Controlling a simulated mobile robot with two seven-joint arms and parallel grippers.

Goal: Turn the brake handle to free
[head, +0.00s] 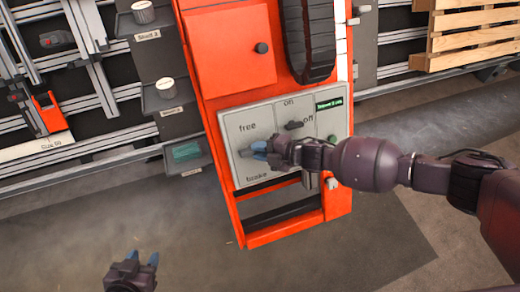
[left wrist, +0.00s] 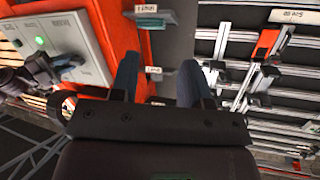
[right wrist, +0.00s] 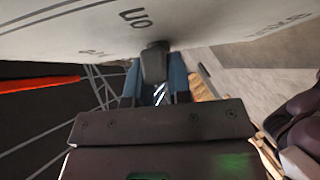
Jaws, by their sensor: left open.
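The brake handle (right wrist: 154,64) is a dark lever on the grey panel (head: 236,172), between the "free" label above and the "brake" label below. In the head view my right gripper (head: 258,151) covers most of it. In the right wrist view the fingers of my right gripper (right wrist: 155,84) lie close on both sides of the handle, with no clear gap. My left gripper (head: 143,259) is open and empty, low over the floor, away from the panel. It also shows in the left wrist view (left wrist: 157,82).
A second dark switch (head: 293,125) with on and off labels sits right of the handle, beside a green display (head: 329,103). The panel is on an orange cabinet (head: 228,60). Shelves (head: 172,102) stand to its left. A wooden pallet (head: 475,35) is at the upper right.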

